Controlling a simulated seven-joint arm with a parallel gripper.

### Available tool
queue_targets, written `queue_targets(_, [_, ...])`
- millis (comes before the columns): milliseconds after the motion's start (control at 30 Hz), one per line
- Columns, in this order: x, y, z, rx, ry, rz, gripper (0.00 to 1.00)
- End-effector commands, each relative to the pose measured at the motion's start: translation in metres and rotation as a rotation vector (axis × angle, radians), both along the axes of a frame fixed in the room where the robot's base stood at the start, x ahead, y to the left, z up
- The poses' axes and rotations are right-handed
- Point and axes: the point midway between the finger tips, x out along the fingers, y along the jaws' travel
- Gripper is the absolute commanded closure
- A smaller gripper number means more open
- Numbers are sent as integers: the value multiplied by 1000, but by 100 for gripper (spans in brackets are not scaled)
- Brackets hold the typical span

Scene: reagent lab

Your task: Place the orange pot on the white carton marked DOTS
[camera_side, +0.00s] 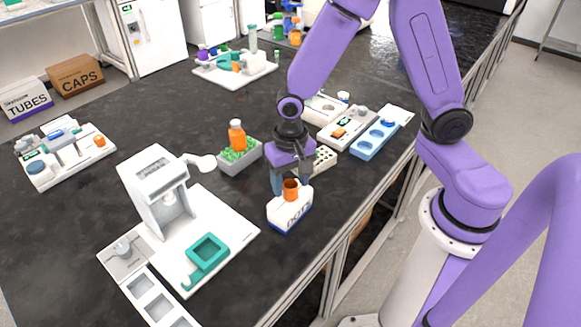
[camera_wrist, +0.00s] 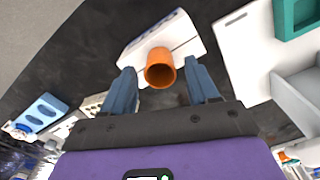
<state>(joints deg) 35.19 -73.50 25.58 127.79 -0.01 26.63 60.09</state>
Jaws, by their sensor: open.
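The orange pot (camera_side: 291,190) is upright on top of the white carton marked DOTS (camera_side: 290,213), near the front edge of the black bench. In the wrist view the pot (camera_wrist: 160,68) shows its open mouth, with the carton (camera_wrist: 187,40) beneath and behind it. My gripper (camera_side: 288,184) is at the pot, with its blue-grey fingers apart. In the wrist view my gripper (camera_wrist: 160,76) has one finger on each side of the pot, with gaps visible between the fingers and its wall. The pot's base is partly hidden.
Left of the carton are a white board with a teal tray (camera_side: 207,252) and a white machine (camera_side: 158,190). Behind stands an orange bottle (camera_side: 237,135) in a green-topped grey rack (camera_side: 240,158). A blue block with wells (camera_side: 375,138) lies to the right.

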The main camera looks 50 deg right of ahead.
Motion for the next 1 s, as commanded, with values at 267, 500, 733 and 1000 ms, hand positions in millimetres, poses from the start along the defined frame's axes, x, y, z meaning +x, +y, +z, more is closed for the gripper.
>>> queue_targets(267, [1,1,32,4,-6,0,41])
queue_targets(500, [1,1,73,4,-5,0,41])
queue_targets(733, [1,1,106,3,-3,1,41])
queue_targets(1000, [0,0,121,1,0,1,41])
